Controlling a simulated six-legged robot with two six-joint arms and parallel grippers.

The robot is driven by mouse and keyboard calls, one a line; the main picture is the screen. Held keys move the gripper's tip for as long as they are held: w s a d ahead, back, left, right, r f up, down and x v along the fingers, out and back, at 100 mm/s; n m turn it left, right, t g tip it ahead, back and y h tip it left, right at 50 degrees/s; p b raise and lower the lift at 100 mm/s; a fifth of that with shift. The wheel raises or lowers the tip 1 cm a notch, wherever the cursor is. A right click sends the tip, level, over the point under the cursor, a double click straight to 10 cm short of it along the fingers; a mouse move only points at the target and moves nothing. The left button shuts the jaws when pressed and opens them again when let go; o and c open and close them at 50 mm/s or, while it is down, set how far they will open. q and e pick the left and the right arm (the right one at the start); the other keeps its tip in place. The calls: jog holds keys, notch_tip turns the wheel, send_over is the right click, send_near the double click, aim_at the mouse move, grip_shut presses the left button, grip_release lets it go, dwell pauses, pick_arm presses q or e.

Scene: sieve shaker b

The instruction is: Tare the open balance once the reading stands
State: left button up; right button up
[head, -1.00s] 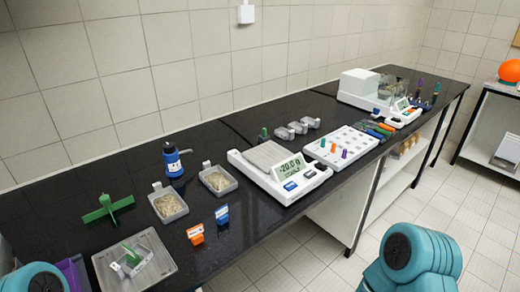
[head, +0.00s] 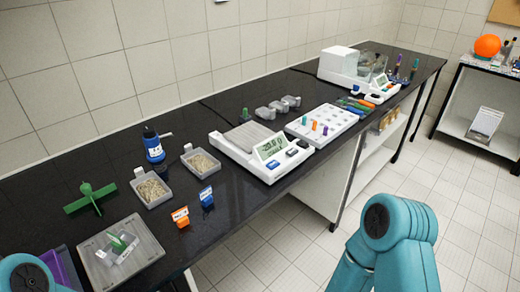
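The open balance (head: 228,148) stands mid-bench, a white body with a bare grey pan (head: 249,135) at its back left. Its tilted display (head: 272,147) faces me and seems to read about -20.0; the smaller line under it is too small to read. A blue key (head: 272,165) and a darker key (head: 291,153) sit on the front panel below the display. Both my arms show only teal links, one at the bottom left corner and one at the bottom right. Neither gripper is in view.
An enclosed balance (head: 338,62) stands farther right. A white rack (head: 322,125) with coloured pegs adjoins the open balance on its right. Left of it are a grey tray of grains (head: 201,162), a blue bottle (head: 153,146) and a blue tag (head: 206,197). Floor is free in front.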

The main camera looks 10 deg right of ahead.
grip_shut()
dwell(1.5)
